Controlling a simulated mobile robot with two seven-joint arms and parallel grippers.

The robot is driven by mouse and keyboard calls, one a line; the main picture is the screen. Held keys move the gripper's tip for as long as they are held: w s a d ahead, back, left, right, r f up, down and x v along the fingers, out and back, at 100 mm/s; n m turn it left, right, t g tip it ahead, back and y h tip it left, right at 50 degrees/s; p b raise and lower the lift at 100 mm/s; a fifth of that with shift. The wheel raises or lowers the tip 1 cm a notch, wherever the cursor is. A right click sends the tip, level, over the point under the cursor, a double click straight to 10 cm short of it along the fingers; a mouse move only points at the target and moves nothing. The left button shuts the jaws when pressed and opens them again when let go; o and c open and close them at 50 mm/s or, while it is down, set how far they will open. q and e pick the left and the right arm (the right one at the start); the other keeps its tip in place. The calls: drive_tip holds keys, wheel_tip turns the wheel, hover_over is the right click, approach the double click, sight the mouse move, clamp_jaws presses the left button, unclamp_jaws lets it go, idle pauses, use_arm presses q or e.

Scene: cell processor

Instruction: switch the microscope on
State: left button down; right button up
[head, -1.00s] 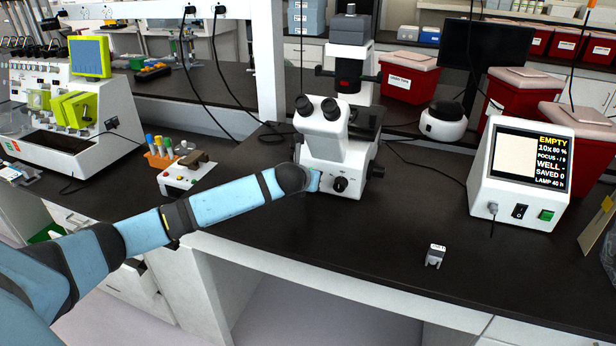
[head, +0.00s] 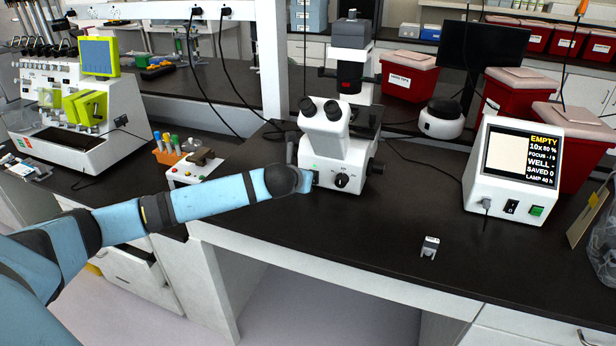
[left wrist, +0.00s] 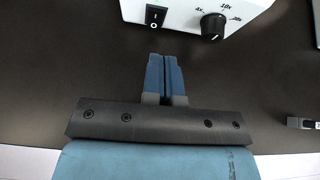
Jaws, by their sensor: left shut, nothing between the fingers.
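The white microscope (head: 326,152) stands upright on the black bench in the head view. Its base (left wrist: 185,10) shows at the top of the left wrist view, with a black rocker switch (left wrist: 156,16) marked with a line and a circle, and a black dial (left wrist: 213,26) to its right. My left gripper (left wrist: 164,57) is shut and empty. Its fingertips point at the base, just short of the switch, with a small gap of bench between. In the head view the left gripper (head: 308,182) is at the base's left front, partly hidden by my wrist. My right gripper is not in view.
A display box (head: 478,180) reading EMPTY and LAMP 40 h stands on the right, with its own switches. A small grey item (head: 430,247) lies on the front bench. A tube rack (head: 170,155) is left of the microscope. The bench right of the microscope is mostly clear.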

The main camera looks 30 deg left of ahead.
use_arm(q)
drive_tip(key=v, duration=0.4)
drive_tip(key=shift+w+a+r, duration=0.2)
drive_tip(key=shift+r, duration=0.2)
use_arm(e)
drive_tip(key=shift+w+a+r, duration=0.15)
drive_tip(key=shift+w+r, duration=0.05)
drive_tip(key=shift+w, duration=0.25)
